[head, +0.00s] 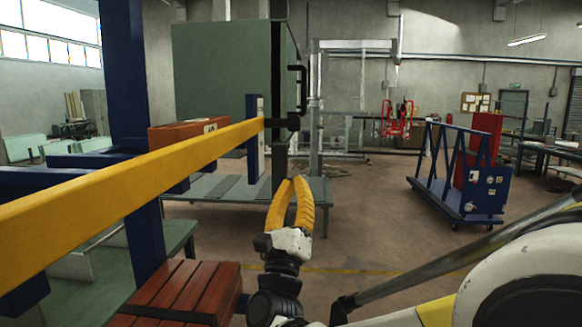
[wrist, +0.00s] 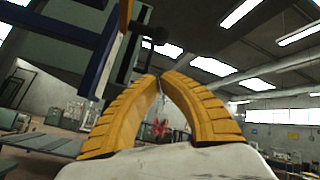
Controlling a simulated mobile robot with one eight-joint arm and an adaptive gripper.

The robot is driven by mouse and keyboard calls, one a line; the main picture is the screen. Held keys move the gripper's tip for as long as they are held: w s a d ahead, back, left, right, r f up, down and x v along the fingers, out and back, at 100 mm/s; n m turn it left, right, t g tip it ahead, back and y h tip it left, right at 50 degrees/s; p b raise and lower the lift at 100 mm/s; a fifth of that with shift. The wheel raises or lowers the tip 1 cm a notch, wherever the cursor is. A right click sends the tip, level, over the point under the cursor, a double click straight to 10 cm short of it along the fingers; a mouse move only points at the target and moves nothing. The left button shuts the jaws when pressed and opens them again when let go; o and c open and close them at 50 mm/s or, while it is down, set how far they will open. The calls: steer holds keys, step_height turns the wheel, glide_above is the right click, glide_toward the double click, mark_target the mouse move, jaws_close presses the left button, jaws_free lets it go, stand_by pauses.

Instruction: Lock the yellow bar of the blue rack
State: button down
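The yellow bar (head: 130,170) runs from the lower left of the head view to the middle. Its far end lies by a short blue upright (head: 253,105) and a dark knob-like fitting (head: 292,122). The blue rack (head: 123,65) stands at the left, partly hidden behind the bar. My gripper (head: 297,180) is below and slightly right of the bar's far end, apart from it, pointing up. Its yellow fingers converge at the tips with nothing between them; they also show in the wrist view (wrist: 160,77). A blue post (wrist: 103,55) shows at left there.
A grey-green cabinet (head: 222,75) with a black handle stands behind the bar's end. A green table (head: 318,190) is below it. Reddish wooden slats (head: 180,290) lie low at left. A blue trolley (head: 455,195) stands right. Open floor lies between.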

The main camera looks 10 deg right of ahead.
steer(key=v, duration=0.3)
steer(key=shift+d, duration=0.15)
steer(key=shift+y, duration=0.3)
steer(key=s+a+f+n+g+y+b, duration=0.25)
steer(key=f+n+g+y+b, duration=0.4)
steer(key=f+n+y, duration=1.2)
steer(key=s+d+f+n+g+h+b, duration=0.1)
steer(key=s+d+f+n+g+h, duration=0.1)
steer(key=s+f+n, duration=0.3)
steer(key=s+d+f+n+g+h+b, duration=0.2)
steer(key=s+f+n+g, duration=0.3)
steer(key=s+f, duration=0.3)
steer(key=s+d+f+n+g+h+b, duration=0.1)
steer(key=s+d+f+n+g+h, duration=0.2)
steer(key=s+f+n, duration=0.3)
steer(key=shift+s+f+h, duration=0.35)
steer(key=shift+s+h, duration=0.15)
steer(key=shift+h, duration=0.15)
steer(key=shift+n+g, duration=0.25)
